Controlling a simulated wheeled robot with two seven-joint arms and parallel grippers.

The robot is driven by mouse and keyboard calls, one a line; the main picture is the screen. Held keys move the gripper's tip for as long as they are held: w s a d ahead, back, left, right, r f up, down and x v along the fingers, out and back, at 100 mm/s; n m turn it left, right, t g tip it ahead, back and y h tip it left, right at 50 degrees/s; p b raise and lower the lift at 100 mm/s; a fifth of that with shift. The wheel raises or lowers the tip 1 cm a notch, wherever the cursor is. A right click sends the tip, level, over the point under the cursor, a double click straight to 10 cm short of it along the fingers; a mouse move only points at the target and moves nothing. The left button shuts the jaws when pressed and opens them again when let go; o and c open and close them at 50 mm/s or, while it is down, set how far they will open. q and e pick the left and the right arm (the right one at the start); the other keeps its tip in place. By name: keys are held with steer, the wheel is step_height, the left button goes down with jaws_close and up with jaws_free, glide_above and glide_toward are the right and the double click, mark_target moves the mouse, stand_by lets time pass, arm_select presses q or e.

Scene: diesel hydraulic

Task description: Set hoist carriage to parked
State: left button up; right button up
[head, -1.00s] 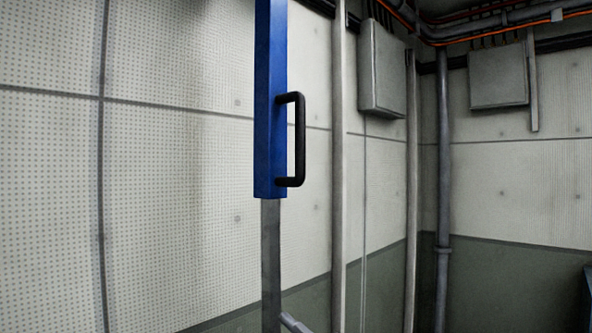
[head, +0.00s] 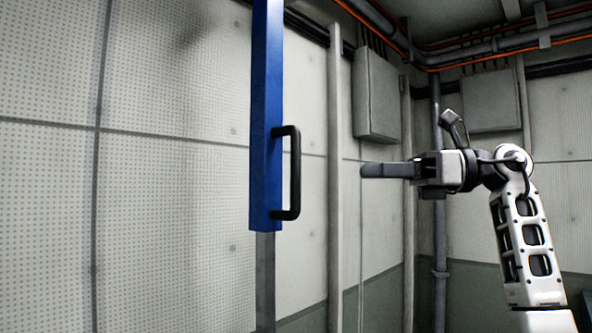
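A tall blue upright bar (head: 265,120) stands left of centre in the head view, its top cut off by the frame edge. A black D-shaped handle (head: 294,172) is fixed to its right side, near its lower end. I take this blue piece as the hoist carriage, but no label shows. A grey post (head: 265,280) continues below it. My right gripper (head: 368,170) is at handle height, to the right of the handle and apart from it, with its fingers pointing left. I see the fingers edge-on, so their opening is hidden. My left gripper is out of view.
A perforated panel wall (head: 170,200) fills the left and back. Grey boxes (head: 376,95) hang on the wall behind, with vertical pipes (head: 335,200) beside them. Pipes and an orange cable (head: 385,40) run along the top. The space between gripper and handle looks clear.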

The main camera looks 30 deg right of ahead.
steer(key=p, duration=0.2)
glide_above(296, 205)
steer(key=shift+w+d, duration=0.15)
steer(key=shift+w, duration=0.25)
jaws_close()
